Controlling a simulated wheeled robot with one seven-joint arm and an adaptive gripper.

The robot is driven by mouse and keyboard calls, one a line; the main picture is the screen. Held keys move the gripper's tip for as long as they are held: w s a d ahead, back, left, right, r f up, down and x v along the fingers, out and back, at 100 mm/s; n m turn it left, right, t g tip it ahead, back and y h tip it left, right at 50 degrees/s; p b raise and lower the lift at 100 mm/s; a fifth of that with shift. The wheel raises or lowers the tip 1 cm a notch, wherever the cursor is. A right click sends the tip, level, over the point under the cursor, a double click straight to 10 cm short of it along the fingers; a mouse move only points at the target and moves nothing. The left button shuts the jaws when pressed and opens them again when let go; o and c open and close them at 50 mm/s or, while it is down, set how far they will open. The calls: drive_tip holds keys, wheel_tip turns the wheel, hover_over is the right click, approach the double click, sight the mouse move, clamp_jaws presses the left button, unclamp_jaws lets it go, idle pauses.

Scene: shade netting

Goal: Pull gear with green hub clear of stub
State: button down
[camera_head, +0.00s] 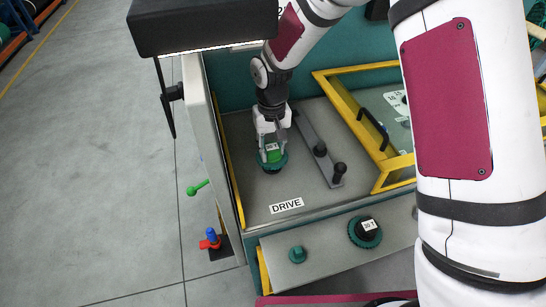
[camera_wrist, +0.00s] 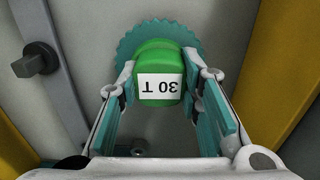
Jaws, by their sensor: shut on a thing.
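The teal toothed gear (camera_head: 271,165) with its bright green hub (camera_head: 274,156) is at the left of the grey DRIVE bay floor. In the wrist view, the hub (camera_wrist: 160,60) bears a "30 T" label, upside down, and the gear (camera_wrist: 146,42) spreads behind it. My gripper (camera_head: 270,152) comes from above, its two fingers closed on opposite sides of the hub; the wrist view shows the fingers (camera_wrist: 163,84) too. The stub is hidden under the gear, so I cannot tell whether the gear sits on it or is clear.
A grey bar (camera_head: 310,133) with dark knobs lies just right of the gear. A yellow-framed guard (camera_head: 376,110) with a black handle is farther right. The front ledge (camera_head: 325,243) bears a dark "30 T" gear (camera_head: 365,232) and a small teal knob (camera_head: 297,254). A yellow edge (camera_head: 229,160) runs along the left wall.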

sight(272, 146)
drive_tip(key=shift+r, duration=0.15)
drive_tip(key=shift+r+p, duration=0.5)
drive_tip(key=shift+r, duration=1.7)
drive_tip(key=shift+r, duration=0.1)
drive_tip(key=shift+r+p, duration=0.35)
drive_tip(key=shift+r, duration=1.5)
